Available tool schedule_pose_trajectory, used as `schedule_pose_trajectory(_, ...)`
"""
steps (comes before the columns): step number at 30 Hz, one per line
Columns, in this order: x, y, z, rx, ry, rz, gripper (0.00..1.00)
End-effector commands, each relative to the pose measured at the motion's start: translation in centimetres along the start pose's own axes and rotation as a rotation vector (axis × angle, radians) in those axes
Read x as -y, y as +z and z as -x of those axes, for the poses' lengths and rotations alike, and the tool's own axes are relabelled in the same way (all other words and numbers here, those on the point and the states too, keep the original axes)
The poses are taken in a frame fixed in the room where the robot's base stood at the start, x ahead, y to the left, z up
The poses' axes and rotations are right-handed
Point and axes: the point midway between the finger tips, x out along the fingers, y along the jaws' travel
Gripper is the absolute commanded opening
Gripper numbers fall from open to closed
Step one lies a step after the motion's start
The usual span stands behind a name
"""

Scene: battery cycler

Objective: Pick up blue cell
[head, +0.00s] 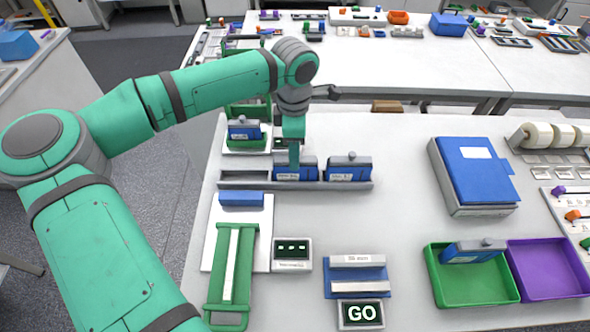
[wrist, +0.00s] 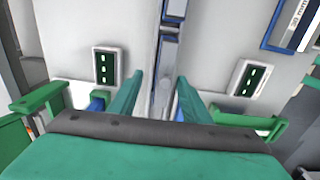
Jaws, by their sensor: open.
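Several blue cells with grey tops are in view. One blue cell (head: 288,174) sits in the grey rack (head: 240,184), directly at my gripper (head: 294,158). A second blue cell (head: 346,172) stands to its right in the same rack. Another blue cell (head: 243,131) is in a fixture at the back left, and one more blue cell (head: 470,253) lies tilted in the green tray (head: 438,277). My gripper points down, and its green fingers are apart in the wrist view (wrist: 160,80). Whether the fingers straddle the cell is hard to tell.
A purple tray (head: 545,268) adjoins the green one. A blue binder (head: 474,168) lies at the right. A green-framed fixture (head: 231,270), a small display box (head: 292,254) and a GO display (head: 361,313) are at the front. Bare table lies between the rack and binder.

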Motion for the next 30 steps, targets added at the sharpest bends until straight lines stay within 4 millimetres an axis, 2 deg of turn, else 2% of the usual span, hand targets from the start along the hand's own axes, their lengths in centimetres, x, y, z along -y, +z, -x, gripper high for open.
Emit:
schedule_pose_trajectory(5, 0.2, 0.0, -1.1, 0.000, 0.000, 0.001, 0.44)
schedule_pose_trajectory(15, 0.6, 0.2, -5.2, 0.001, 0.000, 0.003, 0.44)
schedule_pose_trajectory(22, 0.6, 0.2, -5.4, 0.000, 0.002, 0.003, 0.44)
schedule_pose_trajectory(27, 0.6, 0.0, -5.4, 0.000, 0.001, 0.005, 0.03)
schedule_pose_trajectory(28, 0.6, 0.1, -5.4, 0.000, 0.001, 0.005, 0.00)
schedule_pose_trajectory(30, 0.6, 0.2, -5.4, 0.000, 0.001, 0.003, 0.00)
